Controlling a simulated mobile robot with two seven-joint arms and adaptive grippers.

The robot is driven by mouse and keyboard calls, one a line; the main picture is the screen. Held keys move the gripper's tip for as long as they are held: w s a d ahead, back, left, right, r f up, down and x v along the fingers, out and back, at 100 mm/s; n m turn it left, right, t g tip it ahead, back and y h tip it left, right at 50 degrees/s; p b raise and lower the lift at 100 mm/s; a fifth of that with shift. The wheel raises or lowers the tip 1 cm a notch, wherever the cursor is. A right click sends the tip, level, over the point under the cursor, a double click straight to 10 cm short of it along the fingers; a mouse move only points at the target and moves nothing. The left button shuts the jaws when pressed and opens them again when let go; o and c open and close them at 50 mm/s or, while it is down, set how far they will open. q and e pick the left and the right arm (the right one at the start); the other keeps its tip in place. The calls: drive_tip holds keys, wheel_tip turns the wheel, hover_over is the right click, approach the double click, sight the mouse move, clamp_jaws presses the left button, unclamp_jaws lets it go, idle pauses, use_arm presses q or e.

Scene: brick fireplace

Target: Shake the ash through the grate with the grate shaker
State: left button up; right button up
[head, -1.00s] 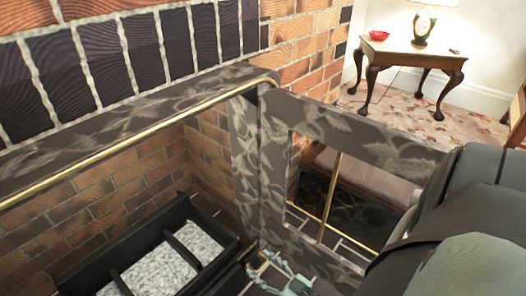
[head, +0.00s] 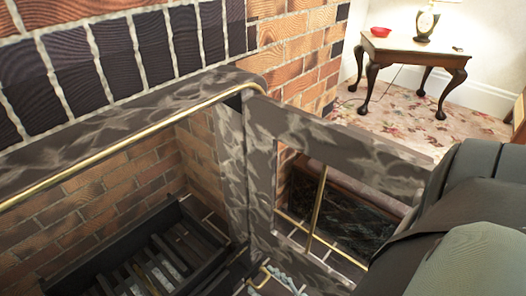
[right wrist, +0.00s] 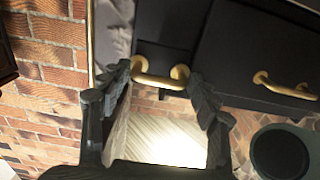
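The black grate (head: 160,265) sits in the firebox in the head view. Its dark bars show, with a little pale ash (head: 172,268) in the gaps. My right gripper (head: 286,278) is low beside the open fireplace door. In the right wrist view its two dark fingers (right wrist: 160,85) stand apart on either side of a small U-shaped brass handle (right wrist: 160,80) on a black front. The tips are close to the handle's ends; I cannot tell whether they press on it. I cannot be sure that this handle is the grate shaker. My left gripper is not in view.
The patterned door (head: 262,190) with brass bars stands open beside my right arm. A second brass handle (right wrist: 285,88) is on the wider black front. Brick walls (head: 110,195) enclose the firebox. A wooden table (head: 415,48) stands far off.

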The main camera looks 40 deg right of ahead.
drive_tip(key=shift+o, duration=0.7)
drive_tip(key=shift+a, duration=0.1)
drive_tip(key=s+d, duration=0.1)
drive_tip(key=s, duration=0.7)
